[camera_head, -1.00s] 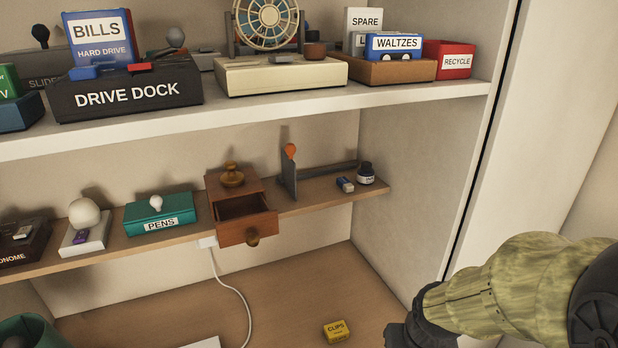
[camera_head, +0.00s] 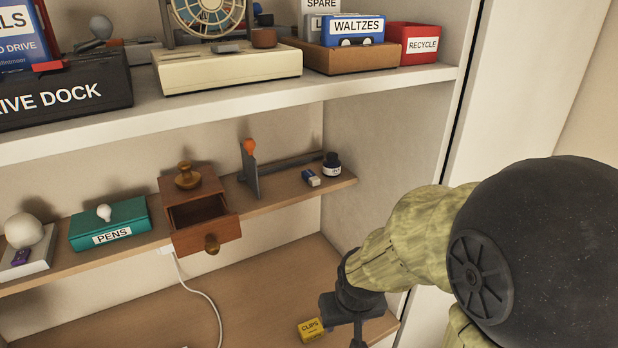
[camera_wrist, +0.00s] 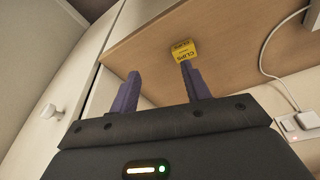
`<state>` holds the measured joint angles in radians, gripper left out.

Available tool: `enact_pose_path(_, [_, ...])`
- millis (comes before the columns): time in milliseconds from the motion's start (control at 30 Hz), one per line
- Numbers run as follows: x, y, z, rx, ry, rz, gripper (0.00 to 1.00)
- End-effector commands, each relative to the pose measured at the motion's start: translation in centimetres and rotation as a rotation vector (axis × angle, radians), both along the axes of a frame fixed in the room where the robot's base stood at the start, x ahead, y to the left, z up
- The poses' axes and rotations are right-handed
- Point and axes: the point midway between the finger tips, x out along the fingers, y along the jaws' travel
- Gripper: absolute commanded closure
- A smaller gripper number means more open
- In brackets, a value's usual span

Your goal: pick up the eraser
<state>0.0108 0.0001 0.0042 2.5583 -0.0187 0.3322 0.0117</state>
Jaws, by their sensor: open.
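The eraser (camera_head: 312,178) is a small blue and white block lying on the middle wooden shelf, just left of a dark ink bottle (camera_head: 332,165). My gripper (camera_head: 358,338) is in the lower middle of the head view, below and to the right of the eraser and well apart from it. In the wrist view my gripper (camera_wrist: 160,85) shows two spread purple-grey fingers with nothing between them. The eraser is not visible in the wrist view.
A yellow CLIPS box (camera_head: 311,329) lies on the desk close to my gripper. A grey upright plate with an orange knob (camera_head: 249,170) stands left of the eraser. An open wooden drawer (camera_head: 207,232) juts out farther left. The upper shelf (camera_head: 230,108) overhangs.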

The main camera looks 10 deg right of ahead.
Motion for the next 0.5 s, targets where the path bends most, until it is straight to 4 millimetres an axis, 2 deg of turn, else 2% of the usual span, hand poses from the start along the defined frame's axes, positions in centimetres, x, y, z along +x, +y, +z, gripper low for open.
enact_pose_path(167, [3.3,-2.5,3.1,-0.051,-0.148,-0.009,0.53])
enact_pose_path(333, [8.5,-5.5,8.8,-0.089,-0.409,0.016,0.53])
enact_pose_path(500, [12.3,-6.7,15.2,-0.048,-0.652,0.098,0.53])
